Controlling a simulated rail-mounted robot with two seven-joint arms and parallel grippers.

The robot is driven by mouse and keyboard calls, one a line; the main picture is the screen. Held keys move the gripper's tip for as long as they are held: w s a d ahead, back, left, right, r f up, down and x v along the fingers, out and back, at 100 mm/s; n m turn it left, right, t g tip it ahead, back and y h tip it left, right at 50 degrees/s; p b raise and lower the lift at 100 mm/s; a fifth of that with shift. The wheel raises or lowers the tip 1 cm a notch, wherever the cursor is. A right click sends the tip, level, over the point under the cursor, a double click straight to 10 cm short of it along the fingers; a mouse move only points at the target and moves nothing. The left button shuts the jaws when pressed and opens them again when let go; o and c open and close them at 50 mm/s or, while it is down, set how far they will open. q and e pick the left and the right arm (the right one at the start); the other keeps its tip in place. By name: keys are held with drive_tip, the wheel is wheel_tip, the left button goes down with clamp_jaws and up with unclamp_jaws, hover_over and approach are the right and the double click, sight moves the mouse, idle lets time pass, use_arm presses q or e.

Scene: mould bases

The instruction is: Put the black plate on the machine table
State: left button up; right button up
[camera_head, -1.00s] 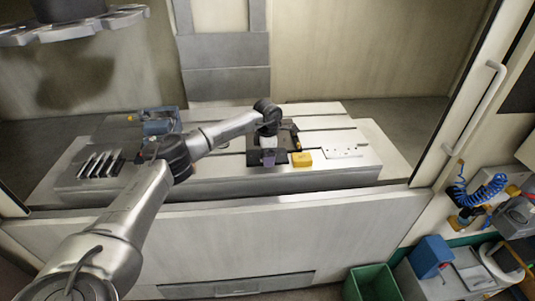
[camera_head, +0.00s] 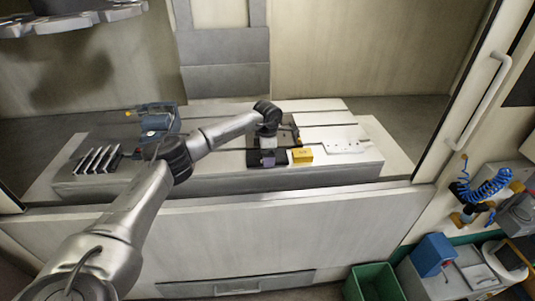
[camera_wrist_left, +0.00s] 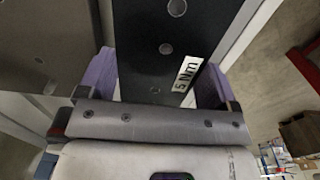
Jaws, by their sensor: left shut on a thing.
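The black plate (camera_head: 254,159) is a dark flat piece with round holes. In the left wrist view the plate (camera_wrist_left: 150,45) lies between my two purple fingers and bears a white label reading "5 Nm". My left gripper (camera_head: 268,158) is shut on it, over the front middle of the machine table (camera_head: 215,168). The machine table is a pale slab with long slots. I cannot tell whether the plate touches the table or is just above it. My right gripper is not in view.
A yellow block (camera_head: 302,155) sits close to the right of the plate. A pale plate with holes (camera_head: 345,147) lies farther right. A blue clamping device (camera_head: 158,121) and a finned dark piece (camera_head: 97,160) stand on the left. A green bin (camera_head: 372,283) is below, outside the machine.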

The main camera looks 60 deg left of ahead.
use_arm(q)
drive_tip(key=shift+f, duration=0.45)
drive_tip(key=o, duration=1.1)
